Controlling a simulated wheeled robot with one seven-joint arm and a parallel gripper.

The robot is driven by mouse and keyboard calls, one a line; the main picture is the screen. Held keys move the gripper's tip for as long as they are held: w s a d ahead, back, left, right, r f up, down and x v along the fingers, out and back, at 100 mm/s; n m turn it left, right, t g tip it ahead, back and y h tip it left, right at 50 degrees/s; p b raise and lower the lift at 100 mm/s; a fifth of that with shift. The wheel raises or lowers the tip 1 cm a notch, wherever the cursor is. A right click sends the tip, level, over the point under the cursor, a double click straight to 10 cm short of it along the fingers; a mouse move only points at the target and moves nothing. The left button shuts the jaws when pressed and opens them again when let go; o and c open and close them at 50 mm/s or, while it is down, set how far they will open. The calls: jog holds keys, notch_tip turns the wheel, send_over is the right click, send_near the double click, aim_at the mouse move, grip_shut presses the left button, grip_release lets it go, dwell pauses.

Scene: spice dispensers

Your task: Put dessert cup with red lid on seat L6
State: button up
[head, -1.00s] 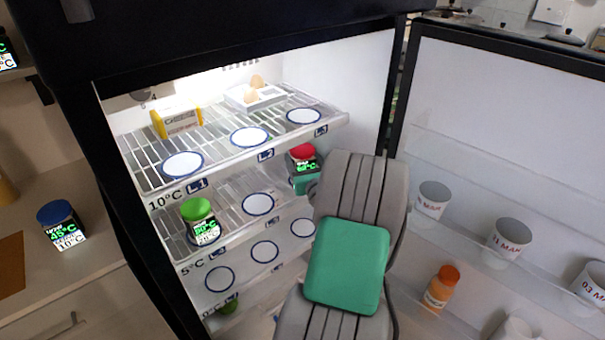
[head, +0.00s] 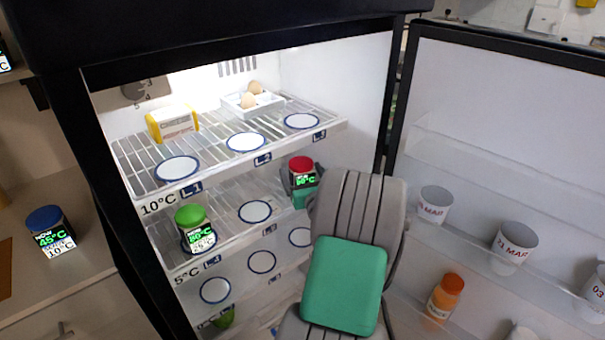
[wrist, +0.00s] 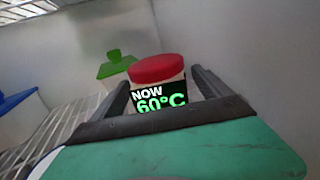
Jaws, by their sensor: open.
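The dessert cup with red lid (head: 302,172) stands upright at the right of the middle, 5°C shelf. It also shows in the wrist view (wrist: 158,82), its display reading 60°C. My gripper (head: 303,186) is open, with one dark finger on each side of the cup; I cannot tell whether either touches it. Seat L6 and its label are hidden behind my gripper and arm, at the right end of the L4–L5 row. Seat L5 (head: 255,211) is empty. A green-lidded cup (head: 191,230) stands on seat L4.
The top shelf holds a yellow package (head: 172,122) and an egg tray (head: 252,103); seats L1 to L3 are empty. The open door (head: 500,120) on the right carries white cups and an orange bottle (head: 444,298). A blue-lidded cup (head: 50,232) stands on the left counter.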

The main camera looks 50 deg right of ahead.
jog(key=shift+r, duration=0.25)
jog(key=v, duration=1.2)
